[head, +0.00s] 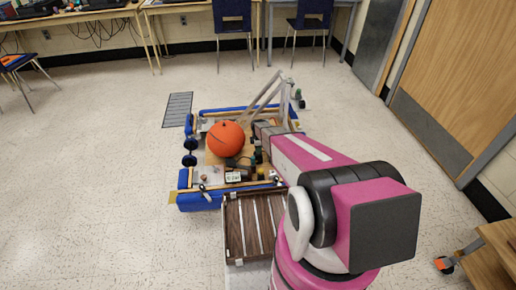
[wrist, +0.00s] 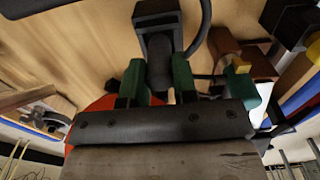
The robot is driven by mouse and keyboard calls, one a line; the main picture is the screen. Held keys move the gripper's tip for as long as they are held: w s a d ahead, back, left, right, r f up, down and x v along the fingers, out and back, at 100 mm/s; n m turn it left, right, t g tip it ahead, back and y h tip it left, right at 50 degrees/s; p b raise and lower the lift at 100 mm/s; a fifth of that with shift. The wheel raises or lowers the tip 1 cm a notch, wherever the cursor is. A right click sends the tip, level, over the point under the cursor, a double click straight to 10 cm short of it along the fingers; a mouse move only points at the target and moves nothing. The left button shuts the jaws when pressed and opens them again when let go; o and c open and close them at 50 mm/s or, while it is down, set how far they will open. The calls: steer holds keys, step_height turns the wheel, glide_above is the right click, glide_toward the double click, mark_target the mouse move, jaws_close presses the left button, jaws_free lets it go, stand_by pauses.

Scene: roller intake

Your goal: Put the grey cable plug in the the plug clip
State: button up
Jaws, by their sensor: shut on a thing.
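In the wrist view my gripper (wrist: 160,80) has its two green-padded fingers closed on a dark grey rounded piece (wrist: 160,68), which looks like the cable plug. A black block-like holder (wrist: 157,14) is directly beyond the piece and may be the plug clip. I cannot tell whether the plug is seated in it or only in front of it. A black cable (wrist: 205,28) curves down beside them on the right. In the head view my gripper is at the robot frame, right of the orange ball (head: 226,139); the plug and clip are too small or hidden to make out there.
The blue-bumpered robot frame (head: 200,201) stands on the floor, with a slatted brown ramp (head: 233,228) at its near side. A grey metal arm (head: 274,94) rises at its far right. Chairs and desks are along the back wall.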

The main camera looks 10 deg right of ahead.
steer(key=shift+f, duration=0.55)
steer(key=o, duration=1)
